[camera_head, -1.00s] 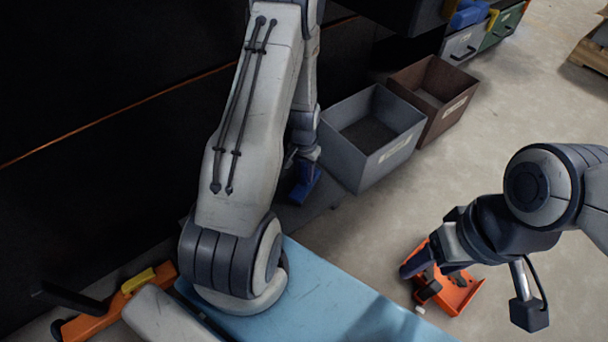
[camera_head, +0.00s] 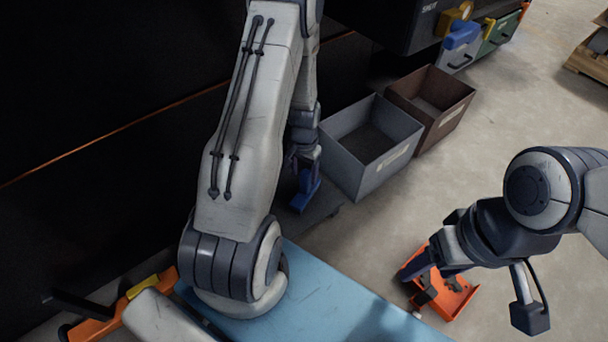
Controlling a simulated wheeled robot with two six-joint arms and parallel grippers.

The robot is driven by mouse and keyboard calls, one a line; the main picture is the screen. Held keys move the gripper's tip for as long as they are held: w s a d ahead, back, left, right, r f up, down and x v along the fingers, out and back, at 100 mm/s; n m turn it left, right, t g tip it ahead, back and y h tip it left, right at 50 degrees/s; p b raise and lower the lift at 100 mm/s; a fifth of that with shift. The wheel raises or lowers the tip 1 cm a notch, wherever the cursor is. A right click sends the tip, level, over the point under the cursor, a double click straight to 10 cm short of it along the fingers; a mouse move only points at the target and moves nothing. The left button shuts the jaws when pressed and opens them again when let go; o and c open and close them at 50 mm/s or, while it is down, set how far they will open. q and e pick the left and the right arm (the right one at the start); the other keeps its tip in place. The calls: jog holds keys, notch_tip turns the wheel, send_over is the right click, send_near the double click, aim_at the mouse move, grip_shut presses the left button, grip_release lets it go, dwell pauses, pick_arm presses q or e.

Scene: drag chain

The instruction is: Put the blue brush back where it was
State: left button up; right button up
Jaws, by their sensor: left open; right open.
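My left gripper (camera_head: 304,180) hangs at the end of the arm in the upper middle, low beside a grey bin. A bright blue piece (camera_head: 306,194) shows at its tip, just above a dark grey surface; it may be the blue brush, but I cannot tell whether it touches the jaws. My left gripper is open, though its fingers are mostly hidden. My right gripper (camera_head: 428,277) is open, over an orange tray (camera_head: 459,302) at the lower right. Small dark parts show by its fingers; I cannot tell what they are.
The grey bin (camera_head: 395,163) and a brown bin (camera_head: 456,118) stand open on the floor. Drawers with a blue piece (camera_head: 462,36) on top are at upper right. An orange and yellow part (camera_head: 143,287) lies lower left. Floor right of the bins is clear.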

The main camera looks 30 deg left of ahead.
pick_arm(q)
notch_tip(320, 180, up, 8)
jog(key=p, duration=0.4)
jog(key=shift+f, duration=0.2)
